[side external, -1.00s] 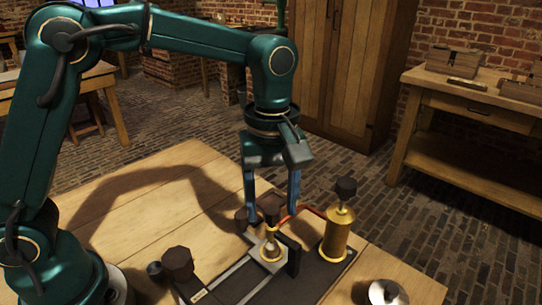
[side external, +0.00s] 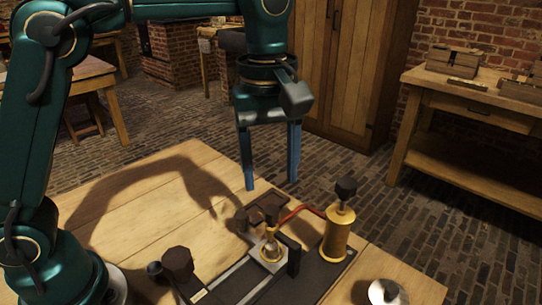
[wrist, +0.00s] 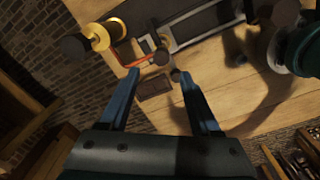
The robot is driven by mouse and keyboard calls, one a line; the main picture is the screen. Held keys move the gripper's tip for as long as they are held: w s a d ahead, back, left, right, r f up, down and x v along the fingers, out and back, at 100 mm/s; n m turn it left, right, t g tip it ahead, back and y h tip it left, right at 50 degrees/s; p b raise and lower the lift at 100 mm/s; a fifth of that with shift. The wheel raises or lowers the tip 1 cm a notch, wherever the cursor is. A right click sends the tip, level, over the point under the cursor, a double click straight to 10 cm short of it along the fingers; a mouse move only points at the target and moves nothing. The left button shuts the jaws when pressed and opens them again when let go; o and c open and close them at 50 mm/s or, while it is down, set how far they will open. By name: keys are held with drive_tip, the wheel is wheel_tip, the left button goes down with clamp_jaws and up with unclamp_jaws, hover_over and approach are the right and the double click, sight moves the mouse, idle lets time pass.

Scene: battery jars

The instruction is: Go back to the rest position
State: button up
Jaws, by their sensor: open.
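My gripper (side external: 270,185) is open and empty, with its two blue fingers pointing down above the far edge of the table. In the wrist view my gripper (wrist: 160,78) also shows nothing between its fingers. Below it is a small brass piece with a dark knob (side external: 270,214), standing on a dark base board (side external: 318,275). A brass cylinder with a dark knob (side external: 337,237) stands to its right, joined to it by a red lead (side external: 302,211). The fingers are apart from all of these.
The wooden table (side external: 130,230) has clear room at left. A dark knobbed object (side external: 178,263) stands near the front, and a silver-lidded round object (side external: 387,292) at front right. A wooden workbench (side external: 470,120) and a tall cabinet (side external: 345,70) stand behind.

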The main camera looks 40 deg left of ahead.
drive_tip(key=s+a+r+m+t, duration=0.1)
drive_tip(key=s+a+r+t, duration=0.2)
drive_tip(key=s+a+r, duration=0.25)
drive_tip(key=s+a+f+m+t, duration=0.2)
drive_tip(key=s+a+f+m, duration=0.1)
drive_tip(key=s+f+m, duration=0.4)
drive_tip(key=m, duration=0.3)
drive_tip(key=shift+s+f+m, duration=0.2)
drive_tip(key=shift+f+m, duration=0.1)
